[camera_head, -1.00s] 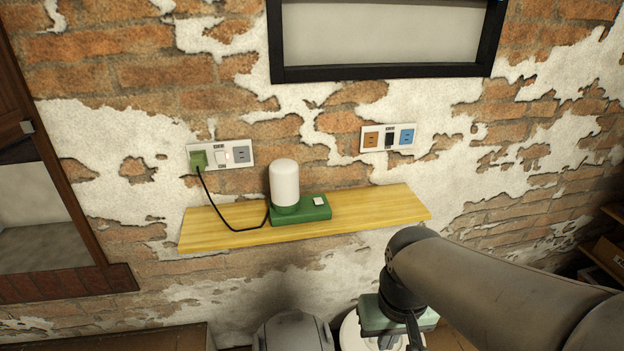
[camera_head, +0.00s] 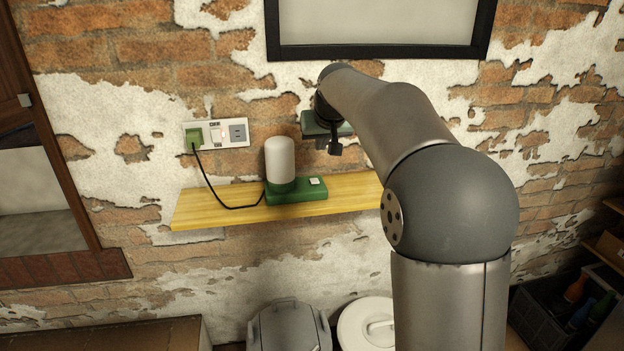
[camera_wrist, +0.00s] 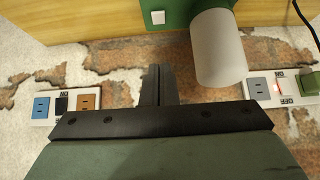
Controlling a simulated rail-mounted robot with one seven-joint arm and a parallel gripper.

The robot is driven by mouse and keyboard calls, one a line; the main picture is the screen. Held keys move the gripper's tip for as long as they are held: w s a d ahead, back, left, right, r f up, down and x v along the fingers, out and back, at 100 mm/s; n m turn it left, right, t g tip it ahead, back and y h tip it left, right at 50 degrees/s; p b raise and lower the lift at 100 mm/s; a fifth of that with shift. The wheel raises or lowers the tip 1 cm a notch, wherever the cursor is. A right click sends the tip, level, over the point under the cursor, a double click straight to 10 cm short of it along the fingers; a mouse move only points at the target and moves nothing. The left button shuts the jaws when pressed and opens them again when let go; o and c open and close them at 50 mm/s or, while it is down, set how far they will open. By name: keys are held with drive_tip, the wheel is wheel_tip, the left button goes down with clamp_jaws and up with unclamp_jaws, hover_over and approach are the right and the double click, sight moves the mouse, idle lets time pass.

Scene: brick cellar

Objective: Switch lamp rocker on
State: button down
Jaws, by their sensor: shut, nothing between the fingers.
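The lamp has a white, unlit-looking cylindrical shade (camera_head: 279,160) on a green base (camera_head: 290,196), standing on the wooden shelf (camera_head: 225,208). Its white rocker (camera_head: 315,181) is on top of the base, right of the shade. In the wrist view the rocker (camera_wrist: 158,17) is at the top, beside the shade (camera_wrist: 218,50). My gripper (camera_head: 335,150) is above the shelf, up and right of the rocker and apart from it. In the wrist view its dark fingers (camera_wrist: 158,72) are together and empty. The rocker's tilt is too small to tell.
A left wall socket plate (camera_head: 238,133) holds the green plug (camera_head: 194,138), its black cord running to the lamp. A red glow shows at its switch (camera_wrist: 278,88). A second socket plate (camera_wrist: 42,108) is behind my arm in the head view. A black-framed panel (camera_head: 375,54) is above.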

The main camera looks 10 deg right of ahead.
hover_over(315, 180)
drive_tip(key=s, duration=0.2)
wheel_tip(315, 180, down, 8)
drive_tip(key=shift+s, duration=0.1)
drive_tip(key=shift+s+f, duration=0.2)
drive_tip(key=shift+f, duration=1.05)
drive_tip(key=shift+s+f, duration=0.1)
drive_tip(key=shift+f, duration=0.6)
drive_tip(key=shift+b, duration=0.3)
